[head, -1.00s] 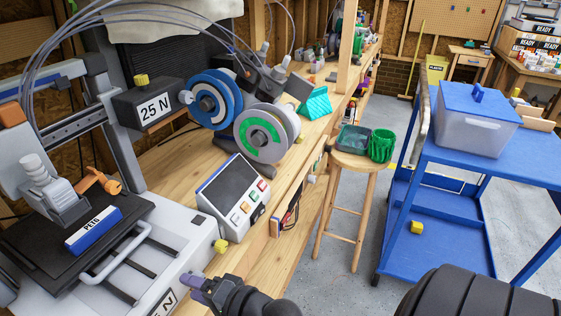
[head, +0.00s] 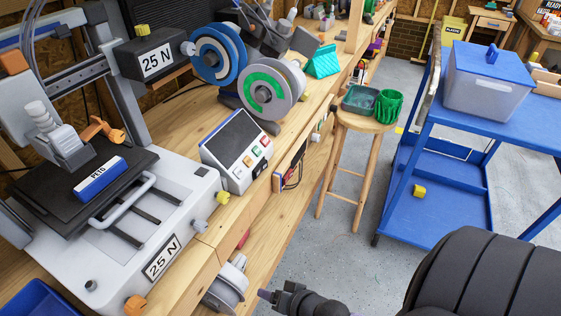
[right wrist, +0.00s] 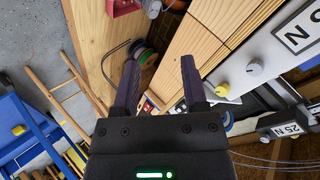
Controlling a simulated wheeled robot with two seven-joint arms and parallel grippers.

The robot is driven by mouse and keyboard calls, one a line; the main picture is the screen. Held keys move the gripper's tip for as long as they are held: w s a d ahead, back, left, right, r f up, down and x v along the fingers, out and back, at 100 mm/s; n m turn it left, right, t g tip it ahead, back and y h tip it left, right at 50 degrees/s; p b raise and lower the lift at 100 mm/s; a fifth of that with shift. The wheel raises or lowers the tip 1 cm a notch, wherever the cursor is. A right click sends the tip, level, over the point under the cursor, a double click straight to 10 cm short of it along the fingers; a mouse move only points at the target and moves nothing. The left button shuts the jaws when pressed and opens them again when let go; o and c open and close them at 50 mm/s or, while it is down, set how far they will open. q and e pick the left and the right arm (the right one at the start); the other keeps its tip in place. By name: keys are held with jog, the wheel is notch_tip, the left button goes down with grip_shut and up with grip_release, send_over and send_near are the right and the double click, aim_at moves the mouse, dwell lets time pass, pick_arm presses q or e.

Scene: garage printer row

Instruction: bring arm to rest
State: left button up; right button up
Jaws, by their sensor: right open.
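My right gripper (head: 264,294) is at the bottom middle of the head view, in front of the workbench edge, close to the lower shelf with the grey spool. In the right wrist view its two dark fingers (right wrist: 160,65) stand apart with nothing between them. My left gripper is not in the head view. The white printer (head: 150,225) stands on the bench, left of my right gripper. A blue PETG block (head: 99,179) lies on its black bed, apart from my gripper.
The wooden bench (head: 205,249) has a control box (head: 237,148) near its edge. A grey spool (head: 226,284) sits on the shelf below. A stool (head: 365,122) and blue cart (head: 435,213) stand to the right.

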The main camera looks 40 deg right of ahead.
jog(key=shift+s+f, duration=0.25)
jog(key=shift+f, duration=0.1)
jog(key=s+f+n+g+h, duration=0.1)
jog(key=s+f+n+g, duration=0.3)
jog(key=s+f, duration=0.4)
jog(key=s+f+n+g+h+b, duration=0.1)
jog(key=s+f+n+g, duration=0.4)
jog(key=s, duration=1)
notch_tip(320, 180, down, 4)
jog(key=n, duration=0.2)
jog(key=shift+s+f+n, duration=0.15)
jog(key=shift+s+n, duration=0.15)
